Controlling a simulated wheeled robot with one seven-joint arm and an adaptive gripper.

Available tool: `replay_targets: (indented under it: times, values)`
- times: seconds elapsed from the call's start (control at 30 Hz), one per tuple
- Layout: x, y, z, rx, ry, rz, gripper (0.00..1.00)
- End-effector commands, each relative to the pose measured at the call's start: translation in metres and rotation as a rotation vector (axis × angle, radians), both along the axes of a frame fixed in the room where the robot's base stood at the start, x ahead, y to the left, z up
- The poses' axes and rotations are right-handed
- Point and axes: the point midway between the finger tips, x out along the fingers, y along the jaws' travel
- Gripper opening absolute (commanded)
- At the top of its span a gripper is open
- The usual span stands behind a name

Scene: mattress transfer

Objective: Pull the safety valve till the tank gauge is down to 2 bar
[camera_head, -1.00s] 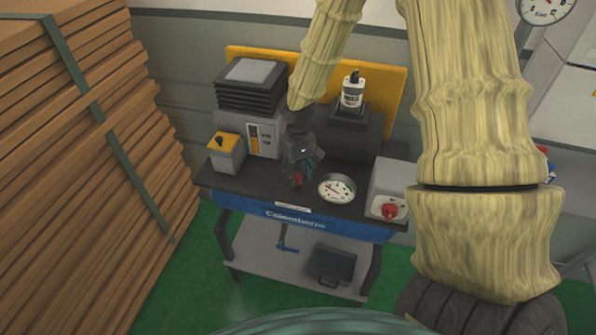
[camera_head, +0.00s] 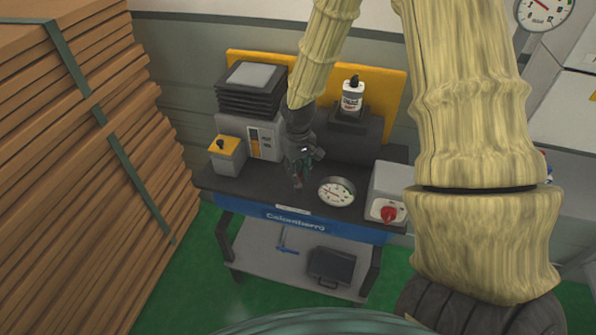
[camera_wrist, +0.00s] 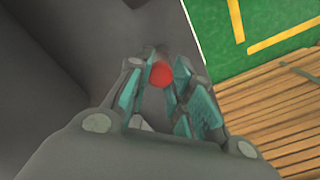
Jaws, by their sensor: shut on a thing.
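The safety valve shows as a red knob (camera_wrist: 161,75) between my finger pads in the wrist view. The round white tank gauge (camera_head: 337,192) sits just right of my gripper on the dark bench top. Its needle is too small to read.
The bench (camera_head: 240,190) carries a yellow-topped grey box (camera_head: 227,155) at left, a bottle (camera_head: 352,98) at the back and a box with a red rotary switch (camera_head: 389,213) at right. A stack of brown boards (camera_head: 80,150) stands at left. A wall gauge (camera_head: 545,10) hangs at upper right.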

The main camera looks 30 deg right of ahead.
Motion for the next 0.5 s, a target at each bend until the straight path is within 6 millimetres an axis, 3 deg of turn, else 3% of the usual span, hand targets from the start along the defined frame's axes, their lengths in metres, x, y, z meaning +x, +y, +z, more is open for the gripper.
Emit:
replay_targets:
  times: [0.07, 0.1, 0.23, 0.5]
  values:
    - [0.0006, -0.0004, 0.0002, 0.0, -0.001, 0.0, 0.0]
    - [0.0006, -0.0004, 0.0002, 0.0, -0.001, 0.0, 0.24]
    - [0.0007, -0.0004, 0.0002, 0.0, -0.001, 0.0, 0.46]
    - [0.0005, 0.0, 0.0, 0.0, -0.001, 0.0, 0.46]
